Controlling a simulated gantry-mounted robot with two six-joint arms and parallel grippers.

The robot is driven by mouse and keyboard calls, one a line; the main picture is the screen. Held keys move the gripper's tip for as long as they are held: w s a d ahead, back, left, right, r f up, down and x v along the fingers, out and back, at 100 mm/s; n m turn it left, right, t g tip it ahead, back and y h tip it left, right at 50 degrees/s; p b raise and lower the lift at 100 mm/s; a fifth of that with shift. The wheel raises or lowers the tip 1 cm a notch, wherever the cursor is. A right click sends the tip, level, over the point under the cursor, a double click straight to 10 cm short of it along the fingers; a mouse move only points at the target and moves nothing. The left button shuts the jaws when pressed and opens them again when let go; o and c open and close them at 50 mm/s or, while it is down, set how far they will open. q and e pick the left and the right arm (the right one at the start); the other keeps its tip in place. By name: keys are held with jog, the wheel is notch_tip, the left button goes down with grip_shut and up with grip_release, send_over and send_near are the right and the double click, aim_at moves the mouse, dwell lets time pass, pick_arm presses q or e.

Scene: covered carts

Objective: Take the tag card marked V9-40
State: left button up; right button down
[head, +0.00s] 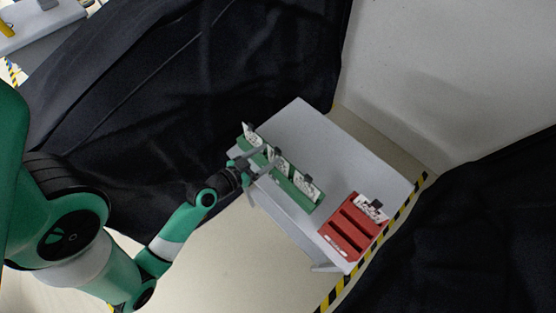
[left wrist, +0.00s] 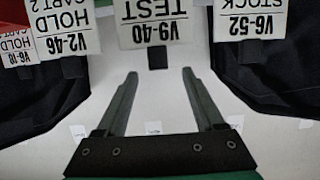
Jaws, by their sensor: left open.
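The tag card V9-40 (left wrist: 152,30) is white, reads TEST upside down, and has a black tab (left wrist: 158,57) at its lower edge in the left wrist view. My left gripper (left wrist: 160,72) is open and empty, with its fingertips just short of that tab, one to each side. In the head view my left gripper (head: 268,161) is at the green rack (head: 299,203) and partly covers the cards there. Lettering is too small to read in the head view. My right gripper is not in view.
Card V2-46 (left wrist: 65,28) is left of V9-40, and card V6-52 (left wrist: 248,22) is right of it. Card V6-10 (left wrist: 17,48) is at the far left. A red rack (head: 343,238) with a card stands on the grey cart (head: 340,150). Dark drapes (head: 200,80) hang behind.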

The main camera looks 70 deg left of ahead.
aim_at(277, 151)
pick_arm(q)
jog(key=p+x, duration=0.1)
jog(key=x, duration=0.4)
jog(key=shift+d+f, duration=0.1)
jog(key=shift+f, duration=0.15)
grip_shut()
